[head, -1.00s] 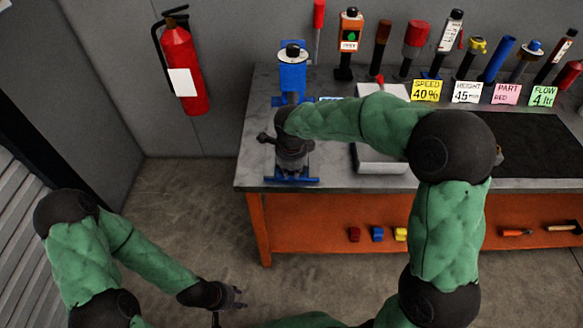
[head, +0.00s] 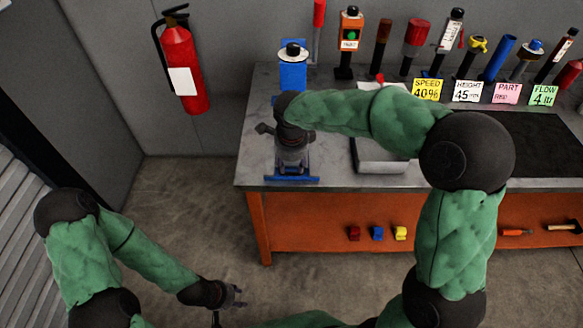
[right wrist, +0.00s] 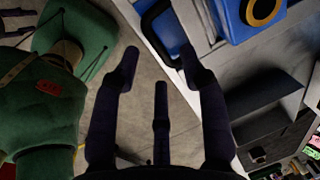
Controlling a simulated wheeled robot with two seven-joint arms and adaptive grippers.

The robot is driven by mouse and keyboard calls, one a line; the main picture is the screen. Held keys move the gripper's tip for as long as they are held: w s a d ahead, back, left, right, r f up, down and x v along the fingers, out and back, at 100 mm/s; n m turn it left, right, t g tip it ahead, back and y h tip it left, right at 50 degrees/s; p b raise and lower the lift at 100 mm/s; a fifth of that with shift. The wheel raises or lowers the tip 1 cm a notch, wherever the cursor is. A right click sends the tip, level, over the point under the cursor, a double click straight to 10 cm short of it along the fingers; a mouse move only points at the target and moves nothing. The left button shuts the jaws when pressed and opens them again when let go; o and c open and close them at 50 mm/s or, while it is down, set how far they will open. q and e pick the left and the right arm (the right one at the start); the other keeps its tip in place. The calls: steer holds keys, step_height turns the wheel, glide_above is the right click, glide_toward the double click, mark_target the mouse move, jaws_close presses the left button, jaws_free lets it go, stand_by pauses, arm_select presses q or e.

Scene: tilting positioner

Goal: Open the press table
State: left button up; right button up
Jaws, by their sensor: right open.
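A blue fixture stands at the left end of the workbench in the head view. Its upper block (head: 292,76) and front foot (head: 292,178) show, and my right arm hides the middle. I cannot tell which part is the press table. My right gripper (head: 292,167) is over its front part, pointing down. In the right wrist view its dark fingers (right wrist: 160,62) are spread and empty. A blue part with a black loop (right wrist: 160,28) lies beyond the fingertips; contact cannot be told. My left gripper (head: 238,296) hangs low over the floor, away from the bench; its finger gap is unclear.
Several tools and label cards line the bench's back edge. A pale tray (head: 380,164) sits right of the fixture, partly under my arm. A fire extinguisher (head: 181,65) hangs on the wall. The floor at left is clear.

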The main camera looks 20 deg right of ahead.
step_height(320, 180, up, 8)
steer(key=s, duration=0.1)
steer(key=shift+s+a, duration=0.15)
steer(key=shift+s, duration=0.05)
steer(key=shift+r, duration=0.1)
stand_by(0.4)
